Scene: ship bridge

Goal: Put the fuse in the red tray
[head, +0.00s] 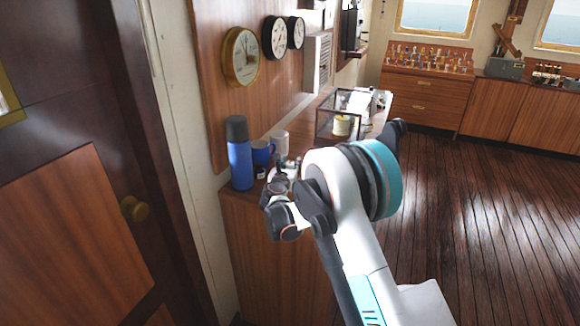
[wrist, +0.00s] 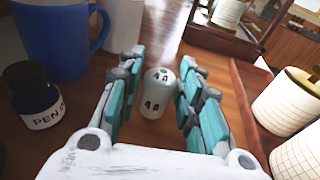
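The fuse (wrist: 157,93), a small white cylinder marked 4A with a green dot on top, stands upright on the wooden top in the wrist view. My gripper (wrist: 161,68) is open, with its teal-padded fingers on either side of the fuse. I cannot tell whether either finger touches it. In the head view my gripper (head: 284,172) is over the cabinet top, and the fuse cannot be made out there. A reddish-brown raised edge (wrist: 243,98) runs along the right of the wrist view; I cannot tell whether it is the red tray.
A blue mug (wrist: 62,40), a dark ink bottle (wrist: 38,98) and a pale cup (wrist: 126,24) stand left of and behind the fuse. Grid-patterned rolls (wrist: 288,102) are at the right. A blue flask (head: 240,155) and a glass case (head: 345,101) stand on the cabinet.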

